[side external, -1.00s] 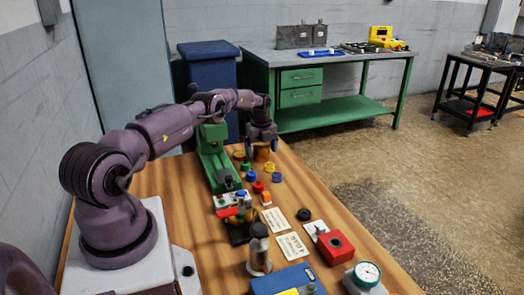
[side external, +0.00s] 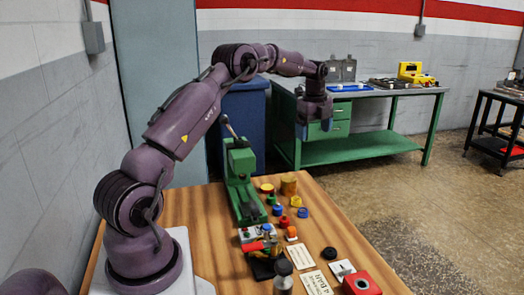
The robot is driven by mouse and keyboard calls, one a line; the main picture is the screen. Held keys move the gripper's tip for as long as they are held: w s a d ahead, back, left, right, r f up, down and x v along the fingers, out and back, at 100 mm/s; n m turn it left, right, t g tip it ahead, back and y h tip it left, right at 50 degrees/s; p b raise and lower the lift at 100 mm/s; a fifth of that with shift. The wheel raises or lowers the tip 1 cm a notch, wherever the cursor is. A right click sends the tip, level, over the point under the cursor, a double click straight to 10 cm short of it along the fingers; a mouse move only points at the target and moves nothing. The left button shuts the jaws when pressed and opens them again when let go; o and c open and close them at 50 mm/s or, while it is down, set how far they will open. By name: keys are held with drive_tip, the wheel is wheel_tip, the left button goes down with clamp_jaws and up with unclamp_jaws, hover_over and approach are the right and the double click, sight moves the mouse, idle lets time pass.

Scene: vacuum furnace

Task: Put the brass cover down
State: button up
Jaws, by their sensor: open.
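A brass-coloured cylinder (side external: 289,186), which looks like the brass cover, stands upright on the far end of the wooden table (side external: 190,210). A flatter yellow-brass round piece (side external: 267,188) lies just left of it; its exact shape is too small to tell. My gripper (side external: 315,131) is open and empty, pointing down, well above the table and apart from the cylinder.
A green press (side external: 243,180) with a raised lever stands left of the cylinder. Several small coloured caps, including a yellow one (side external: 296,202) and a red one (side external: 284,221), lie in front. A black knob (side external: 330,253) and red box (side external: 362,284) are nearer.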

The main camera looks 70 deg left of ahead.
drive_tip(key=s+d+r+n+t, duration=0.1)
drive_tip(key=s+d+r+n, duration=0.25)
drive_tip(key=d+r, duration=0.5)
drive_tip(key=s+d+r+n+t, duration=0.1)
drive_tip(key=s+d+r+n, duration=0.4)
drive_tip(key=d, duration=0.7)
drive_tip(key=s+d+f+n+t, duration=0.1)
drive_tip(key=s+d+n, duration=0.2)
drive_tip(key=s+d, duration=0.3)
drive_tip(key=s+d+f+n+t, duration=0.1)
drive_tip(key=s+d+n, duration=0.2)
drive_tip(key=s+d, duration=0.3)
drive_tip(key=s, duration=0.5)
drive_tip(key=shift+s+f+t+h, duration=0.3)
drive_tip(key=shift+s+f+t, duration=0.05)
drive_tip(key=shift+t, duration=0.05)
